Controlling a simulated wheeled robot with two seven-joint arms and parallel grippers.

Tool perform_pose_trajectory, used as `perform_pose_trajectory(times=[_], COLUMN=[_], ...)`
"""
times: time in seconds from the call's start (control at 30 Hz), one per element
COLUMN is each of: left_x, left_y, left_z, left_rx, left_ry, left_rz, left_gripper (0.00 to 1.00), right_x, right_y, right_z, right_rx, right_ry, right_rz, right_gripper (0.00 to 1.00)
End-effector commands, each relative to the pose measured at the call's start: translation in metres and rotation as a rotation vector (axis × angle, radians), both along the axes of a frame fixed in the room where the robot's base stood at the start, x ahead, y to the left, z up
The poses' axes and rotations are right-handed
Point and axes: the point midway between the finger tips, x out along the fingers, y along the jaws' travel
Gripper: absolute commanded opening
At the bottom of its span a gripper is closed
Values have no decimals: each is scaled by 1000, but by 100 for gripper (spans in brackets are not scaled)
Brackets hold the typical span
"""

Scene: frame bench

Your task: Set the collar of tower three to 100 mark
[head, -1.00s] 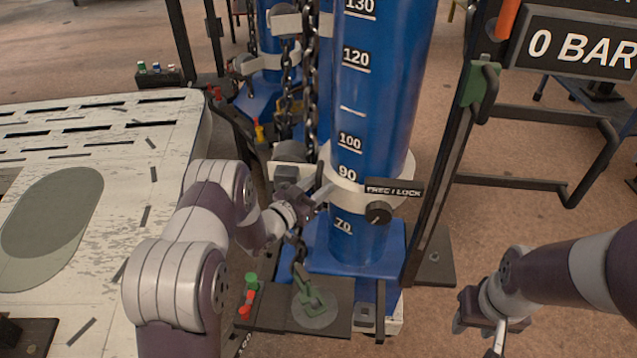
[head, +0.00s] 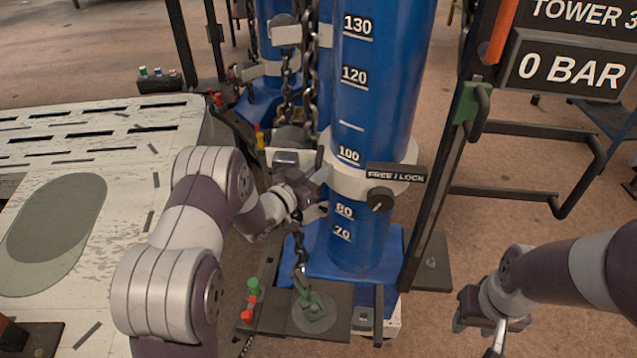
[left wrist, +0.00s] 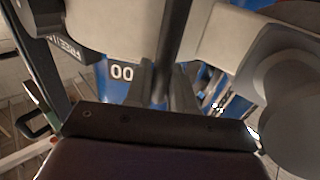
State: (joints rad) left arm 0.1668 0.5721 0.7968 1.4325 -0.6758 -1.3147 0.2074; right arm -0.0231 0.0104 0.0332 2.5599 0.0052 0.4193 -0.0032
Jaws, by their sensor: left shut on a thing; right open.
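The white collar (head: 345,182) rings the blue tower (head: 368,100) under the TOWER 3 sign. Its upper edge is just below the 100 mark, it hides the 90 mark, and 80 and 70 show beneath it. A black knob (head: 380,199) sits on its front under the FREE / LOCK plate (head: 396,173); its setting is unclear. My left gripper (head: 319,178) is shut on the collar's left side. The left wrist view shows the collar (left wrist: 115,22) close up, with "00" on the blue tower (left wrist: 122,74). My right gripper (head: 488,330) is open and empty, low at the right.
A chain (head: 310,80) hangs left of the tower. A black upright post (head: 445,180) stands right of it, and the display (head: 568,68) reads 0 BAR. A worn white table (head: 120,210) lies left. Another blue tower (head: 275,60) stands behind.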

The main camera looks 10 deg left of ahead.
Motion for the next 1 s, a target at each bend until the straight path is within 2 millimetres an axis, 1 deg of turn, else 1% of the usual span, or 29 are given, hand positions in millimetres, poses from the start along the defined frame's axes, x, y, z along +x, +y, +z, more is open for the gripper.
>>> perform_pose_trajectory(times=[0.03, 0.1, 0.47, 0.5, 0.53, 0.83, 0.93, 1.0], left_x=[-1, -1, -2, -2, -2, -5, -17, -33], left_y=[0, 0, 0, 0, 0, 1, 9, 17], left_z=[12, 16, 15, 15, 15, 14, 12, 11], left_rx=[3, 4, 4, 3, 3, 3, 2, 2], left_ry=[-1, 5, 10, 11, 11, 13, 13, 13], left_rz=[0, 0, 0, 0, 0, 0, 2, 3], left_gripper=[0, 0, 0, 37, 41, 41, 41, 41], right_x=[0, 0, 0, 0, 0, 0, 0, 0], right_y=[0, 0, 0, 0, 0, 0, 0, 0], right_z=[8, 10, 8, 8, 8, 7, 3, -2], right_rx=[0, 0, 0, 0, 0, 0, 0, 0], right_ry=[0, 0, 1, 1, 1, 1, 1, 1], right_rz=[0, 0, 0, 0, 0, 0, 0, 0], right_gripper=[41, 41, 41, 41, 41, 41, 41, 41])
